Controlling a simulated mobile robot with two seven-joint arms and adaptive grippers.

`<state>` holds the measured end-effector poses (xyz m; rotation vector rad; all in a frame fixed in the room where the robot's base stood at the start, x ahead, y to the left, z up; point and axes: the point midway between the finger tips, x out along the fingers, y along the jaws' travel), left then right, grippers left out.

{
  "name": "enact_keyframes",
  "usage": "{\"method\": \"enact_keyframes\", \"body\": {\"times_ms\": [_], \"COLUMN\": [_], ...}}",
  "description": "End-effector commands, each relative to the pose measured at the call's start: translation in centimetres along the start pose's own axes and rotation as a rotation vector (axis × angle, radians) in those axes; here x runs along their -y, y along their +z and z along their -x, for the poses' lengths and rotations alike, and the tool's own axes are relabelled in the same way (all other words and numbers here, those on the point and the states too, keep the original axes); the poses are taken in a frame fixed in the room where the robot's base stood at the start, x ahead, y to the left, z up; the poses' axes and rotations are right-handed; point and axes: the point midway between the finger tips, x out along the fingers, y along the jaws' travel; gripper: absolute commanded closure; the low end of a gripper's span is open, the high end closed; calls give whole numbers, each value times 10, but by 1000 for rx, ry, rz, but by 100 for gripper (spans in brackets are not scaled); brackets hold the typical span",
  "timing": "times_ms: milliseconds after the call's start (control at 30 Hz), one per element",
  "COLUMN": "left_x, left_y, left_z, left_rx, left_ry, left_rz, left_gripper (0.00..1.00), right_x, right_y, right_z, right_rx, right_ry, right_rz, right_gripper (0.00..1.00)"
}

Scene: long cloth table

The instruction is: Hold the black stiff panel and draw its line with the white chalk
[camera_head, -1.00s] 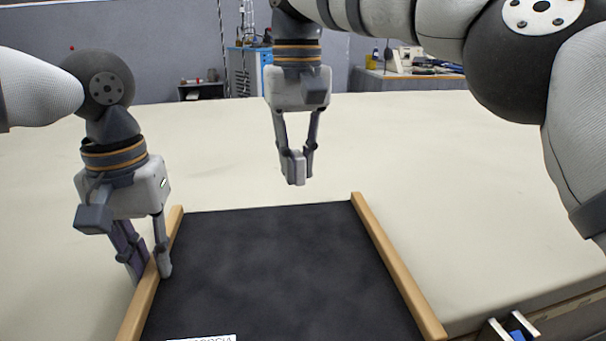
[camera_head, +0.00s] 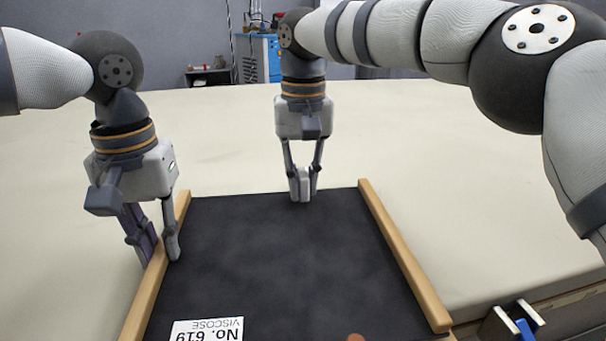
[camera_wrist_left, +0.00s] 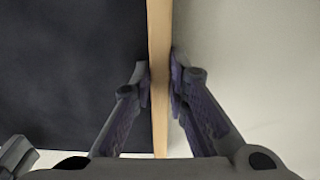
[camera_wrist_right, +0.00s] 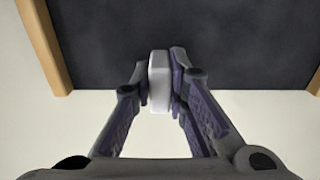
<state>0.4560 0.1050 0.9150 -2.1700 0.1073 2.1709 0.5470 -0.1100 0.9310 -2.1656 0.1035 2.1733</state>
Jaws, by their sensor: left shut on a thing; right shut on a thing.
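The black panel (camera_head: 290,265) lies on the cloth table with a wooden rail along its left and right sides. My left gripper (camera_head: 160,252) is shut on the left wooden rail (camera_head: 150,290); the left wrist view shows the rail (camera_wrist_left: 160,90) between both fingers. My right gripper (camera_head: 302,190) is shut on the white chalk (camera_head: 301,183), a small upright block, at the panel's far edge. The chalk also shows in the right wrist view (camera_wrist_right: 160,80), overlapping the panel's edge. I cannot tell whether it touches the panel. I see no line on the panel.
A white label (camera_head: 207,330) reading No. 619 VISCOSE lies at the panel's near left. A brown rounded thing (camera_head: 355,337) shows at the bottom edge. A blue and metal clip (camera_head: 515,322) sits at the table edge. The cloth table (camera_head: 480,190) is clear to the right.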

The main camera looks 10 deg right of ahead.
Motion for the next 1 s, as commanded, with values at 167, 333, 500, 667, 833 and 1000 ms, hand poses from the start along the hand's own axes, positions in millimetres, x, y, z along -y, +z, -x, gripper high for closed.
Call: {"method": "enact_keyframes", "body": {"times_ms": [167, 333, 500, 667, 833, 1000], "left_x": [0, 0, 0, 0, 0, 0], "left_y": [0, 0, 0, 0, 0, 0], "left_z": [1, 1, 1, 1, 1, 0], "left_rx": [-1, -1, -1, -1, -1, -1], "left_ry": [1, 1, 1, 1, 1, 1], "left_rz": [0, 0, 0, 0, 0, 0], "left_gripper": [100, 100, 100, 100, 100, 100], "right_x": [0, 0, 0, 0, 0, 0], "right_y": [0, 0, 0, 0, 0, 0], "right_z": [0, 0, -2, -5, -8, -9], "right_rx": [0, 0, -1, -1, 0, -1], "right_ry": [0, 0, 0, 0, 1, 0], "right_rz": [0, 0, 0, 0, 0, 0], "right_gripper": [100, 100, 100, 100, 100, 100]}}
